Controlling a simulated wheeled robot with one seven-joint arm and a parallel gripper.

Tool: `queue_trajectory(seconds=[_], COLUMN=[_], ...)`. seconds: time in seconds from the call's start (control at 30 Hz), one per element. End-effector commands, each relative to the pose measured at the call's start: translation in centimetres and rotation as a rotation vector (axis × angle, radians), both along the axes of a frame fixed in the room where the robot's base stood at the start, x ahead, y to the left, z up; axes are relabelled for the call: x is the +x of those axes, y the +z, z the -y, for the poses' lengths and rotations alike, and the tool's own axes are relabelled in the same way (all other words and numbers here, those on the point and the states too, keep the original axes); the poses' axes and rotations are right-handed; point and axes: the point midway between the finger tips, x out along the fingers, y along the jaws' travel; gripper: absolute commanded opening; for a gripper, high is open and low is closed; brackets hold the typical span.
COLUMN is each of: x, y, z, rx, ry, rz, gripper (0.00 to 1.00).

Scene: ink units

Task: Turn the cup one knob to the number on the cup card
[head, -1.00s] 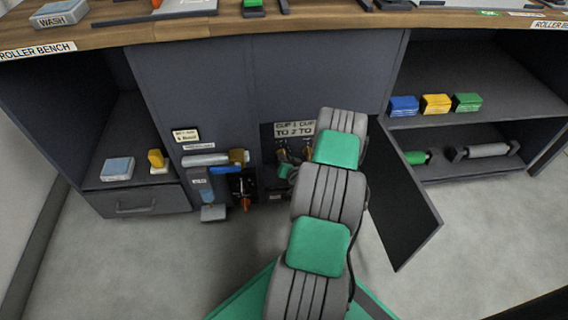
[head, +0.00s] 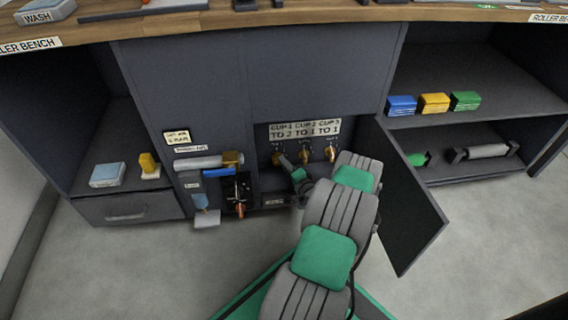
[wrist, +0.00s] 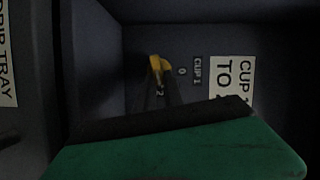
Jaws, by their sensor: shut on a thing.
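The cup card (head: 305,130) is a white strip in the open bay and reads CUP 1 TO 2, CUP 2 TO 1, CUP 3 TO 1. Below it are three brass knobs in a row. The cup one knob (head: 276,158) is leftmost, with my gripper (head: 284,162) at it, shut on it. In the wrist view the yellow knob (wrist: 159,66) stands beside a 0 mark and a CUP 1 label (wrist: 197,70). A 2 shows just below it. My gripper's dark edge and green body cover the lower part of that view. The fingertips are hard to make out.
The cup two knob (head: 305,155) and cup three knob (head: 331,152) are close to the right. An open dark door (head: 400,205) stands right of my arm. A pipe and valve unit (head: 205,162) is on the left. Open floor lies in front.

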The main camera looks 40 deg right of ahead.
Motion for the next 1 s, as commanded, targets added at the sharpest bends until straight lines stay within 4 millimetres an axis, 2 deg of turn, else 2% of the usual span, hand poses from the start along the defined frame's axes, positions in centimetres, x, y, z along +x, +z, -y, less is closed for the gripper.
queue_trajectory(seconds=[0.4, 0.93, 0.97, 1.0], x=[0.05, 0.08, 0.08, 0.08], y=[-0.43, -0.41, -0.41, -0.41], z=[0.04, 0.08, 0.08, 0.08], rx=[0.162, 0.182, 0.182, 0.182], ry=[0.001, 0.001, 0.001, 0.001], rz=[0.111, 0.127, 0.127, 0.127], gripper=[0.00, 0.00, 0.14, 0.17])
